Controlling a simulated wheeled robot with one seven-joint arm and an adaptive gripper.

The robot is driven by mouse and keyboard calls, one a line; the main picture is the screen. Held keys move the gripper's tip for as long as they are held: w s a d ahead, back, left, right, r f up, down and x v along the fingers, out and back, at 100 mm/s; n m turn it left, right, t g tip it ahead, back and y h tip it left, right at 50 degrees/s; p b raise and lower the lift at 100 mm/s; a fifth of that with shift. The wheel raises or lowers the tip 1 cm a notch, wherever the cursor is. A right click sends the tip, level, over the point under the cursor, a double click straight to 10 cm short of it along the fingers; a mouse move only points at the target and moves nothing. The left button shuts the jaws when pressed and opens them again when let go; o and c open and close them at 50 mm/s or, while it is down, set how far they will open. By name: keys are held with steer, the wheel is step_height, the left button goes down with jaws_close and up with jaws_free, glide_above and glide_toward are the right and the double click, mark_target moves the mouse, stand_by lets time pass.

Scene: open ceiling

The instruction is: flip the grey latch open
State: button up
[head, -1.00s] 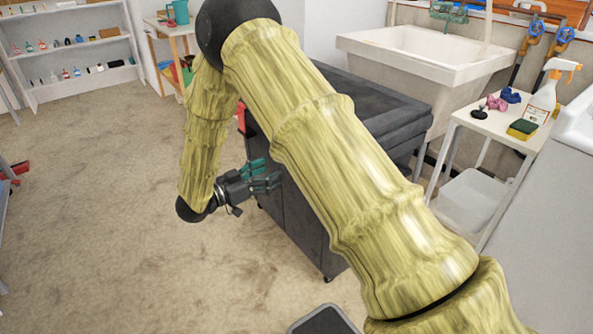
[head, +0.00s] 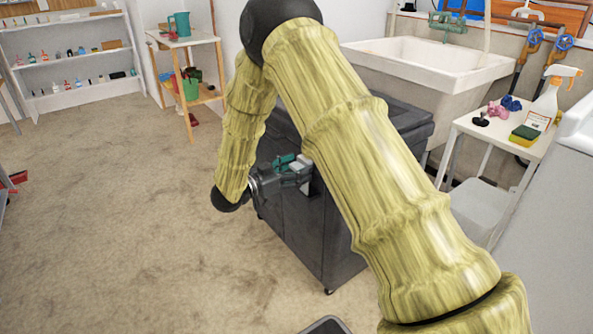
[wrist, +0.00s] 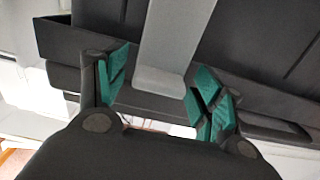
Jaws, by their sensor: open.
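The grey latch (wrist: 172,50) is a flat light-grey strap on the dark chest (head: 291,230). In the wrist view it hangs from the top edge of the picture, and its lower end lies between my fingers. In the head view a small pale part of the latch (head: 302,161) shows by the fingertips. My gripper (wrist: 160,88) is open, with one teal-padded finger on each side of the latch and a gap on both sides. In the head view my gripper (head: 294,171) is at the chest's left side. My arm hides part of the chest.
A white sink (head: 430,55) stands behind the chest. A small white table (head: 500,132) with a spray bottle (head: 545,98) and a sponge is at the right. A wooden stand (head: 200,42) and white shelves (head: 75,52) are at the back.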

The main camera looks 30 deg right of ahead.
steer(key=shift+d, duration=0.15)
steer(key=c, duration=1.4)
steer(key=shift+o, duration=0.2)
